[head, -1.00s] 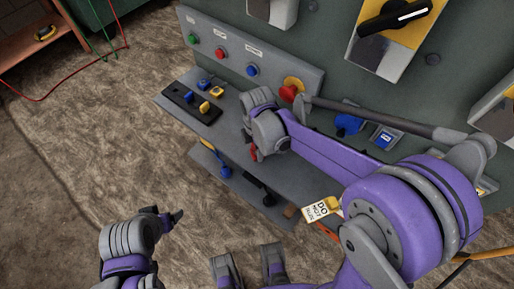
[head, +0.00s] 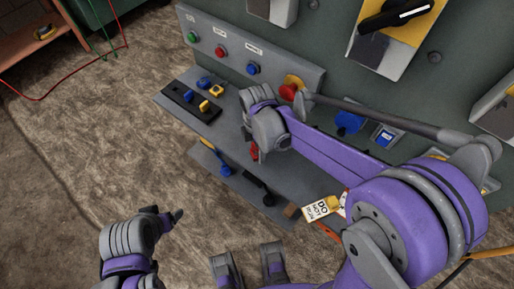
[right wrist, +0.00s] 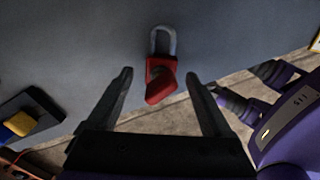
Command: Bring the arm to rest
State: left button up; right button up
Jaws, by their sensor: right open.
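My right arm reaches in from the right in the head view, and its gripper (head: 257,143) hangs over the grey console shelf. In the right wrist view the two fingers (right wrist: 159,84) are apart with nothing held between them. A red padlock (right wrist: 160,80) with a grey shackle shows beyond and between the fingertips, against a grey surface. Its red body also shows just under the gripper in the head view (head: 254,153). My left arm (head: 128,240) is low at the left in the head view; its jaw state is unclear.
The console (head: 220,120) carries coloured buttons and a black strip (head: 190,103) with blue and yellow pieces. A red knob (head: 288,91) is close behind my right gripper. A "DO NOT" tag (head: 314,210) lies by the forearm. Open floor (head: 90,140) is at left.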

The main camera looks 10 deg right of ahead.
notch_tip(320, 180, up, 10)
jog(key=shift+f+p, duration=0.15)
jog(key=shift+p, duration=0.5)
jog(key=s+d+r+m+t+p, duration=0.2)
jog(key=s+d+m+p, duration=0.1)
jog(key=s+m, duration=0.4)
jog(key=s+d+r+m+t+p, duration=0.2)
jog(key=s+m, duration=0.5)
jog(key=m, duration=0.5)
jog(key=shift+d+m+t+p, duration=0.3)
jog(key=shift+d+t+p, duration=0.4)
jog(key=shift+d+p, duration=0.4)
jog(key=shift+r, duration=0.1)
